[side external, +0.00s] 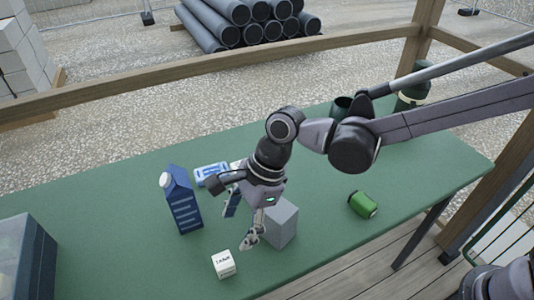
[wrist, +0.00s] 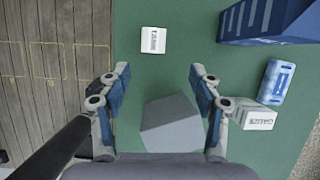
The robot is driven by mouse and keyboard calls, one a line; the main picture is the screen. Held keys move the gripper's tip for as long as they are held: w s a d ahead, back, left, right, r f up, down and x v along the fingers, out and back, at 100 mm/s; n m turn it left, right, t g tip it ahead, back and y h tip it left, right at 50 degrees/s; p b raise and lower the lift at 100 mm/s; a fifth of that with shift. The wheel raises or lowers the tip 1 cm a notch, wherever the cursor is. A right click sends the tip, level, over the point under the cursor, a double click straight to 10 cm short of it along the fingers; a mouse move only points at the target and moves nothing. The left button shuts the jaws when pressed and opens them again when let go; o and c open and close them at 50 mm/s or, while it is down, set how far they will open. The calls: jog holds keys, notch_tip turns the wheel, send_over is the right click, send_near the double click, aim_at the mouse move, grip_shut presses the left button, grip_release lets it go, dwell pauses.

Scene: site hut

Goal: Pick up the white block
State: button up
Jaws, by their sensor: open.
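A small white block (side external: 223,264) with dark lettering stands on the green table near its front edge. In the wrist view this white block (wrist: 153,40) lies beyond the fingertips, towards the top. A second white block with lettering (wrist: 254,114) sits beside the right finger in the wrist view; my gripper mostly hides it in the side view. My gripper (side external: 243,222) is open and empty, pointing down above the table, beside a plain grey block (side external: 283,223). In the wrist view the grey block (wrist: 172,122) shows between the fingers (wrist: 160,72).
A tall blue carton (side external: 181,200) stands left of my gripper. A blue-and-white pack (side external: 211,174) lies behind it. A green can (side external: 363,204) lies at right. A clear bin (side external: 25,258) stands at far left. Table space (side external: 150,260) between bin and lettered block is clear.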

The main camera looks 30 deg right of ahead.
aim_at(222, 261)
jog(key=shift+m, duration=0.3)
jog(key=shift+s+a+x, duration=0.1)
jog(key=shift+s+x, duration=0.1)
jog(key=shift+x, duration=1.8)
jog(key=shift+s+a+x, duration=0.15)
jog(key=shift+x, duration=1.85)
jog(key=shift+s+a+x, duration=0.1)
jog(key=shift+s+x, duration=0.1)
jog(key=shift+x, duration=1.8)
jog(key=shift+r, duration=0.1)
jog(key=c, duration=1.3)
